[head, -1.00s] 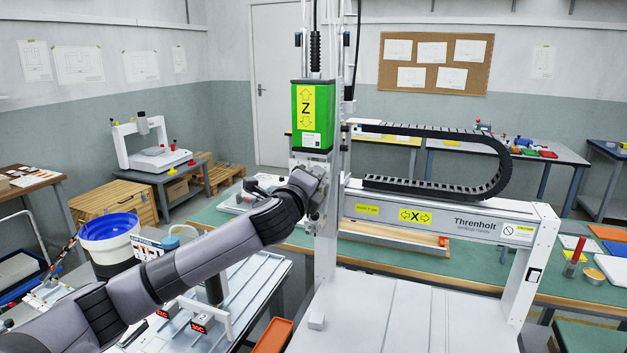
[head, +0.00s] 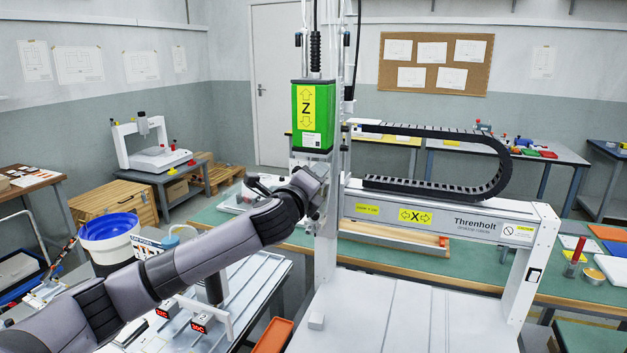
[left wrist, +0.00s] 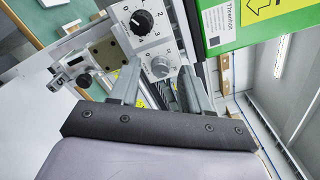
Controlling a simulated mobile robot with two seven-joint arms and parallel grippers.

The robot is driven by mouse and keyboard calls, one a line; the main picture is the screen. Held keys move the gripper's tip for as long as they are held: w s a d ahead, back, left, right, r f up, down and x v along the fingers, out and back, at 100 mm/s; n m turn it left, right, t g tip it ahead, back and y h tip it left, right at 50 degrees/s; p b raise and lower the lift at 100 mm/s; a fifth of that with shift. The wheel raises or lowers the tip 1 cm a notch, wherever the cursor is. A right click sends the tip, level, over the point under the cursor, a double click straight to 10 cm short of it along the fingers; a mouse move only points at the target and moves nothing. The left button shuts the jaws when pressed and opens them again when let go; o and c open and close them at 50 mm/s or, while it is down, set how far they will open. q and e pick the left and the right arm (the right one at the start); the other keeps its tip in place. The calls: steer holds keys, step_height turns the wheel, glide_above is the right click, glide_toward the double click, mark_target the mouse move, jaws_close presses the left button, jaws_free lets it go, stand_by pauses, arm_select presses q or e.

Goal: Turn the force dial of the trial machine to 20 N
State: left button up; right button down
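In the left wrist view a black dial (left wrist: 142,22) with a white pointer mark sits on a pale plate with a numbered scale. A smaller grey dial (left wrist: 160,67), also with numbers around it, is below it. I cannot tell which is the force dial or read a setting in newtons. My left gripper (left wrist: 160,80) is open, its two fingers apart, with the grey dial appearing between them; I see no grip on it. In the head view my left gripper (head: 315,190) is at the gantry's screwdriver head, below the green Z block (head: 311,115), partly hidden. My right gripper is out of view.
A black knob (left wrist: 84,80) on a bracket is left of the fingers. The green housing (left wrist: 250,22) is close on the right. The gantry's X beam (head: 440,212) extends right, over a pale bed (head: 400,310). A smaller machine (head: 155,150) stands at the back left.

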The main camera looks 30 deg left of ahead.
arm_select(q)
steer(key=b+v, duration=0.1)
steer(key=v, duration=0.6)
stand_by(0.5)
stand_by(0.3)
